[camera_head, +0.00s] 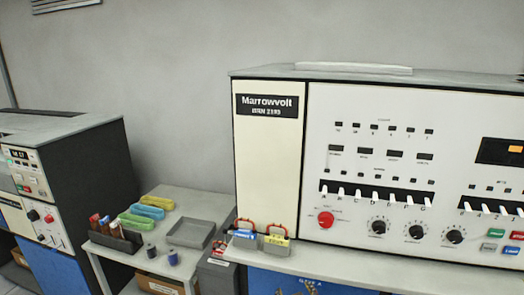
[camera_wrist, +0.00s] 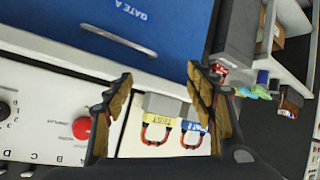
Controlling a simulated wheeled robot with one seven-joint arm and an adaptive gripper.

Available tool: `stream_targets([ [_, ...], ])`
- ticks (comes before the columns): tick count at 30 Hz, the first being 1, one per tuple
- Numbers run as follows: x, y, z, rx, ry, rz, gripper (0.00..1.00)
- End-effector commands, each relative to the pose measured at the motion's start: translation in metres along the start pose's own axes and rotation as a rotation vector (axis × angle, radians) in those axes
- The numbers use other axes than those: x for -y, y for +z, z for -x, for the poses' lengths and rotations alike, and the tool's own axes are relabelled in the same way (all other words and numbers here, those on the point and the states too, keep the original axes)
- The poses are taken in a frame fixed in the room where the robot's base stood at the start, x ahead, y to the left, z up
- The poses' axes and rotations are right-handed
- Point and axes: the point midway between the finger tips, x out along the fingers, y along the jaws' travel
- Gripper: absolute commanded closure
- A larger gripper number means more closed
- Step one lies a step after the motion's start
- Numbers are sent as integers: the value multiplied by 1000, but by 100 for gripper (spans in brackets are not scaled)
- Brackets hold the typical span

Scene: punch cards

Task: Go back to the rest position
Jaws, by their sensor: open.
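My gripper (camera_wrist: 160,78) is open in the wrist view, its two brown-padded fingers wide apart with nothing held between them. Beyond the fingers, two small grey blocks with red loops show: one with a yellow label (camera_wrist: 163,120) and one with a blue label (camera_wrist: 194,122). In the head view the yellow-labelled block (camera_head: 276,242) and the blue-labelled block (camera_head: 243,236) stand side by side on the console's ledge. I cannot make out my gripper clearly in the head view.
The cream console (camera_head: 268,165) with a red knob (camera_head: 325,219) fills the right. A blue panel marked GATE A (camera_wrist: 150,30) lies below its ledge. A side table (camera_head: 195,200) holds a grey tray (camera_head: 190,234), coloured holders and spools. A dark cabinet (camera_head: 85,180) stands left.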

Motion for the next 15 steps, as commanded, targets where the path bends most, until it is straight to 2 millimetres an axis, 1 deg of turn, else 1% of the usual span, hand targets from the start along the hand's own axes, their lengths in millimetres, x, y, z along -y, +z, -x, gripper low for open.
stream_targets([
  [1,11,6,9,47,-56,-35,44],
  [3,26,18,24,128,-132,-84,44],
  [5,34,27,41,199,-186,-123,44],
  [7,40,38,64,284,-235,-162,44],
  [11,39,55,115,442,-285,-223,44],
  [12,36,60,132,485,-289,-239,44],
  [14,29,68,158,548,-286,-258,44],
  [15,24,71,174,583,-280,-269,44],
])
